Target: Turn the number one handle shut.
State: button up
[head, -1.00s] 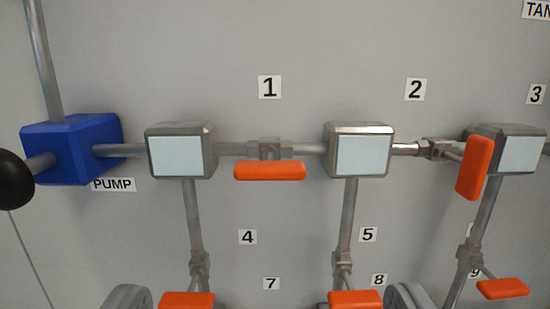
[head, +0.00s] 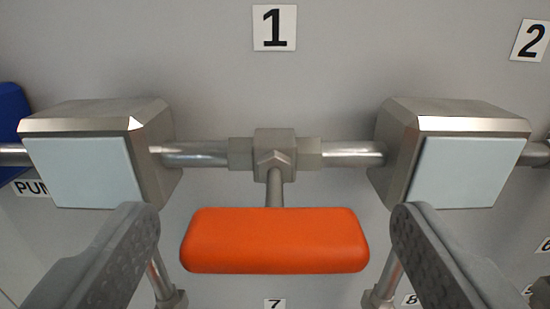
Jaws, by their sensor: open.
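The number one handle (head: 274,241) is an orange, rounded bar lying horizontally, in line with its pipe. A short metal stem joins it to the valve body (head: 274,150) on the pipe behind it. The label 1 (head: 274,28) is on the wall above. My gripper (head: 277,225) is open, with one grey finger to the left of the handle and one to the right. Neither finger visibly touches the handle. The fingers hide parts of the lower pipes.
A metal block with a pale face stands on the left (head: 80,165) and another on the right (head: 465,165), close behind the fingers. The blue pump block (head: 12,122) shows at the left edge. Label 2 (head: 530,40) is at upper right.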

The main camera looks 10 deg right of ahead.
aim_at(274, 212)
jog(key=shift+x, duration=1.15)
jog(key=c, duration=1)
